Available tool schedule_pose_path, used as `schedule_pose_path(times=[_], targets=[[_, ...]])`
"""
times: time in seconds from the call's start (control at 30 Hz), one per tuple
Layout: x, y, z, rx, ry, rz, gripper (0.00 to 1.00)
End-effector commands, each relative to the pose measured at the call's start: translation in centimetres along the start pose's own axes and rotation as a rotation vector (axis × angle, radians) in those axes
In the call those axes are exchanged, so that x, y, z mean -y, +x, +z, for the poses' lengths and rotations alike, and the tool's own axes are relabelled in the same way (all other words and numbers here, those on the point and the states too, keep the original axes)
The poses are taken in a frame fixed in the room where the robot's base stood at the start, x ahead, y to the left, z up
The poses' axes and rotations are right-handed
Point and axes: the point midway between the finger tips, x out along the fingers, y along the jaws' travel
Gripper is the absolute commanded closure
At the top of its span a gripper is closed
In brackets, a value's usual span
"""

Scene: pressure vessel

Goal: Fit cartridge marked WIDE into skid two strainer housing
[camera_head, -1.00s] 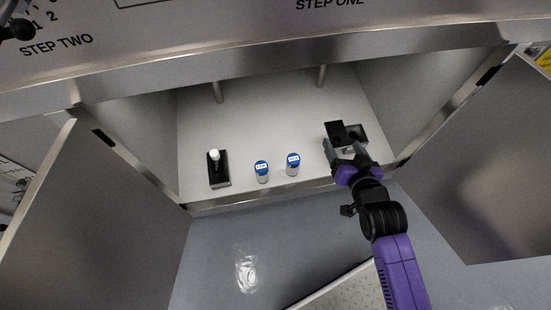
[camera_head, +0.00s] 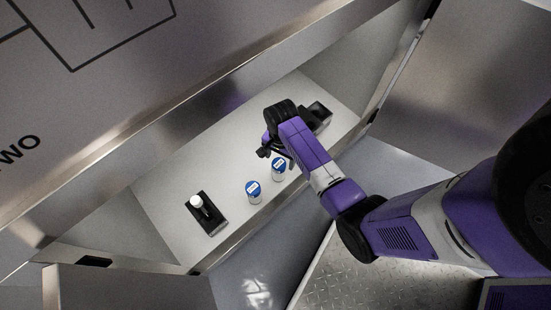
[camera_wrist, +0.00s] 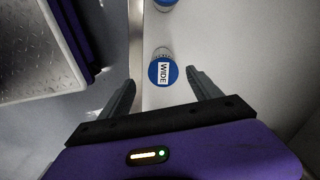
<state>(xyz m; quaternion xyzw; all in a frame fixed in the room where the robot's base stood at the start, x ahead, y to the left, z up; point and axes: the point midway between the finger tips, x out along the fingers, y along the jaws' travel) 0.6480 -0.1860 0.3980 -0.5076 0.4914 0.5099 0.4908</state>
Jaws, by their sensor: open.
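The cartridge marked WIDE (camera_wrist: 162,72) has a blue cap with a white label and a clear body. It stands upright on the cabinet shelf, ahead of my gripper (camera_wrist: 160,80) in the wrist view. My gripper is open and empty, its two fingers either side of the cartridge in the picture; I cannot tell how far off it is. In the head view it appears to be the right one of two blue-capped cartridges (camera_head: 278,168), close to my wrist. I cannot identify the skid two strainer housing in view.
A second blue-capped cartridge (camera_head: 253,190) stands to the left. A black base with a white-topped post (camera_head: 207,214) is farther left. A black block (camera_head: 318,113) sits at the right end. The shelf's front lip, overhead panel and open doors bound the space.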

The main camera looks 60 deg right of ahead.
Motion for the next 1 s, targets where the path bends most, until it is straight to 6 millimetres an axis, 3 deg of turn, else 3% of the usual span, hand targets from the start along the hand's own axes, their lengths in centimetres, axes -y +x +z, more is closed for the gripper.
schedule_pose_path(times=[0.5, 0.8, 0.83, 1.0], targets=[[0.6, 6.4, -0.2, -0.002, -0.003, -0.002, 0.27], [0.6, 6.8, -0.2, -0.002, -0.003, -0.003, 0.27], [0.6, 6.8, -0.2, -0.002, -0.003, -0.003, 0.29], [0.6, 6.8, -0.2, -0.002, -0.004, -0.003, 0.62]])
